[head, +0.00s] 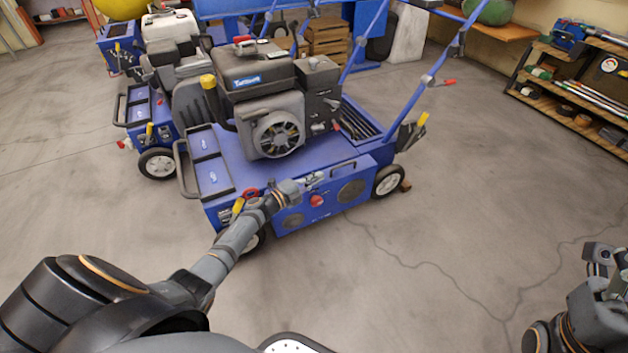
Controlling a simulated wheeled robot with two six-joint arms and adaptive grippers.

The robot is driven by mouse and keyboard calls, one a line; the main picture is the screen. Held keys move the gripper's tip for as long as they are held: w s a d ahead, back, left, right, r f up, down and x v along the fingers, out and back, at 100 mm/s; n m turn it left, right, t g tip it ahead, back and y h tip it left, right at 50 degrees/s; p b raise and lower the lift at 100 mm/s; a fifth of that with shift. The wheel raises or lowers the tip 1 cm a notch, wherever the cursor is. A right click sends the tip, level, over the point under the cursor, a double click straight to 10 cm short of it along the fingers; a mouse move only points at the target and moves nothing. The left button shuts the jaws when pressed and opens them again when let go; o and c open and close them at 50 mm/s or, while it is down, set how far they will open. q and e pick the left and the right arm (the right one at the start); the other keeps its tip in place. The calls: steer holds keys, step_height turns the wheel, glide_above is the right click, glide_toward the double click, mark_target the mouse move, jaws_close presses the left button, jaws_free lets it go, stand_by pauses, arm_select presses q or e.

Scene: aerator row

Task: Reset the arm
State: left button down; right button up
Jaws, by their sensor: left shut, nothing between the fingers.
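My left gripper (314,180) is shut and empty. It is in front of the side panel of the nearest blue aerator (340,187), close to a red knob (317,201); I cannot tell whether it touches the panel. My left arm reaches up to it from the lower left and hides part of the aerator's front left wheel. The aerator carries a black and grey engine (268,95) and stands on its wheels. My right arm shows only in part at the lower right edge; its gripper fingers do not show.
A second blue aerator (150,110) stands behind on the left. A wooden crate (327,40) is behind the nearest one. A shelf rack with tools (575,90) stands at the right wall. The concrete floor (470,200) is clear between aerator and rack.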

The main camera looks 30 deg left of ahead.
arm_select(q)
steer(key=shift+v, duration=0.85)
steer(key=shift+d, duration=0.2)
